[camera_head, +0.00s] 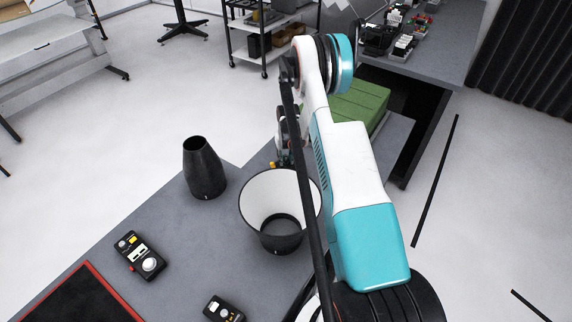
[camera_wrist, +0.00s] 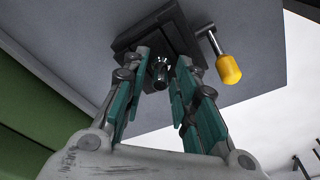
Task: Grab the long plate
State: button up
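In the wrist view, a dark, blocky clamp-like piece (camera_wrist: 126,42) sits against a grey surface, with a short metal stud (camera_wrist: 159,72) on it. A metal lever with a yellow knob (camera_wrist: 229,69) extends from its right side. I cannot tell which part, if any, is the long plate. My gripper (camera_wrist: 161,62) has its teal-padded fingers apart, one on each side of the stud, with gaps visible. In the head view my gripper (camera_head: 285,130) is mostly hidden by my arm, above the grey table behind the white-lined cone.
A white-lined black cone (camera_head: 258,200) and a smaller black cone (camera_head: 203,170) stand on the grey table (camera_head: 190,235). Two handheld devices (camera_head: 139,256) (camera_head: 221,309) and a red-edged black mat (camera_head: 75,302) lie nearer. A green block (camera_head: 358,103) is behind my arm.

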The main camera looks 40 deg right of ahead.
grip_shut()
jog(key=shift+r, duration=0.15)
